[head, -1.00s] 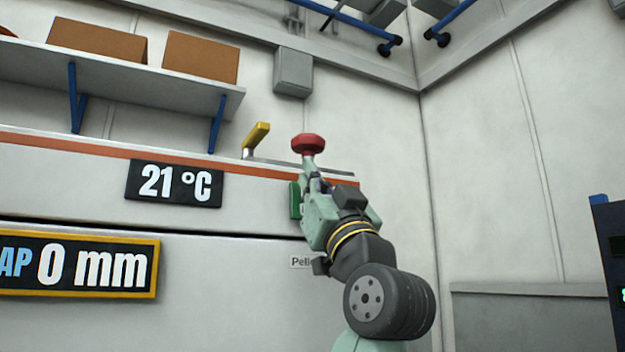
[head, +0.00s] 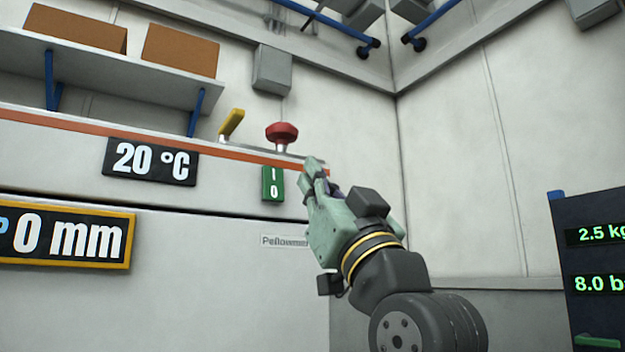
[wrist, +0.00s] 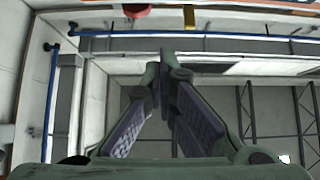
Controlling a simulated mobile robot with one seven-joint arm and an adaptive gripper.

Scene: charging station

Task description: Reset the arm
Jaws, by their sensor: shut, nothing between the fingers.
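My gripper (head: 315,168) is raised in front of the white machine (head: 230,260) in the head view, just right of and below a red mushroom knob (head: 281,135). Its fingers are together and hold nothing. A gap of wall and machine edge shows between the fingers and the knob. In the wrist view the fingertips (wrist: 164,62) meet, with empty space between the finger pads. The red knob (wrist: 137,10) shows at the top edge of the wrist view.
A green I/O switch (head: 273,184) and a yellow lever (head: 231,123) are near the knob. Displays read 20 °C (head: 150,161) and 0 mm (head: 70,237). A shelf (head: 110,84) holds boxes. A dark panel (head: 592,270) stands at right. The space between machine and panel looks clear.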

